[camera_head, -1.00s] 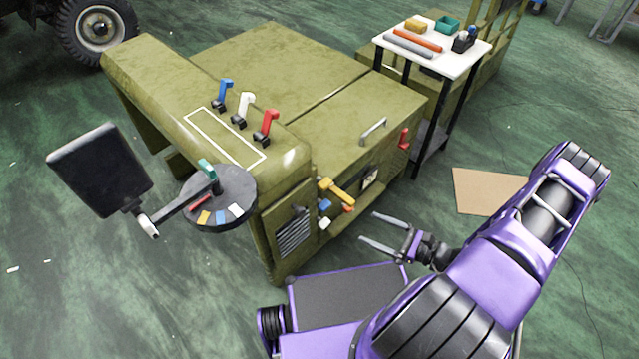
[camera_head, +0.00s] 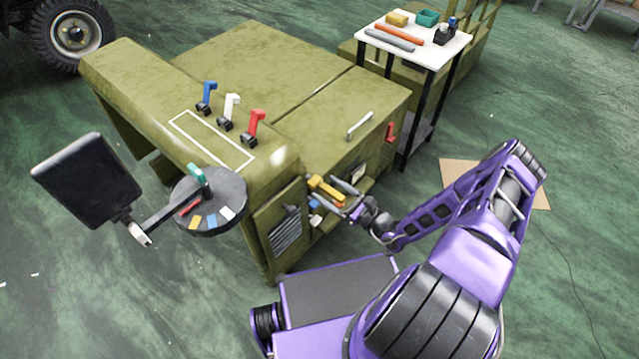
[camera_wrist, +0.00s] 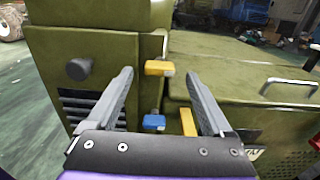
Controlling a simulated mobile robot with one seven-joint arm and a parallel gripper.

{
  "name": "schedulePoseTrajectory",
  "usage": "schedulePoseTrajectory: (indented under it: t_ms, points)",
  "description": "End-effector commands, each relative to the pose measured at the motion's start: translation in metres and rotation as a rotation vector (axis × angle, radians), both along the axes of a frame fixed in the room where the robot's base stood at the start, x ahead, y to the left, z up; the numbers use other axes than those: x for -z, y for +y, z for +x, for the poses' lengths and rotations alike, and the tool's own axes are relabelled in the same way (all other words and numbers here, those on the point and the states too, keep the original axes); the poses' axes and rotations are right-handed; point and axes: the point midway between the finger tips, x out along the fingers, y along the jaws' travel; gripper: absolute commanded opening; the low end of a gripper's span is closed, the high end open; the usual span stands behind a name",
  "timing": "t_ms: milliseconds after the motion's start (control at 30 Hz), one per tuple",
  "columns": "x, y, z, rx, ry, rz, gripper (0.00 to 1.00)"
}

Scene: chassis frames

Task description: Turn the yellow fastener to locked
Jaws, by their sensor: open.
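The yellow fastener (camera_head: 324,190) is a handle on the end face of the olive vehicle body, beside the vent. In the wrist view a yellow block (camera_wrist: 157,68), apparently this fastener, appears between my fingertips. A second yellow bar (camera_wrist: 188,122) is lower right, partly near my right finger. A blue piece (camera_wrist: 153,121) sits below the upper yellow block. My gripper (camera_head: 341,193) is open, its two fingers pointing at the panel and close to the yellow fastener in the head view. I cannot tell whether the fingers touch it.
Blue, white and red levers (camera_head: 230,112) stand on the vehicle's top. A round dark plate (camera_head: 227,187) with coloured tabs and a dark panel (camera_head: 85,180) are at left. A white-topped table (camera_head: 416,46) stands behind. A dark knob (camera_wrist: 79,69) is left of my fingers. Floor at right is largely clear.

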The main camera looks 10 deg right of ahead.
Motion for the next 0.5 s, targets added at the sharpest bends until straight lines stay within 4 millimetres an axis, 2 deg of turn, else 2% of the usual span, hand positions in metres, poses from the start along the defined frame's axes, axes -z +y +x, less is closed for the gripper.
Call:
schedulePoseTrajectory:
  t_ms: [200,500]
  points:
    - [0.0,0.018,0.024,-0.002,-0.001,-0.001,0.85]
    - [0.0,0.022,0.03,0.0,0.001,0.001,0.85]
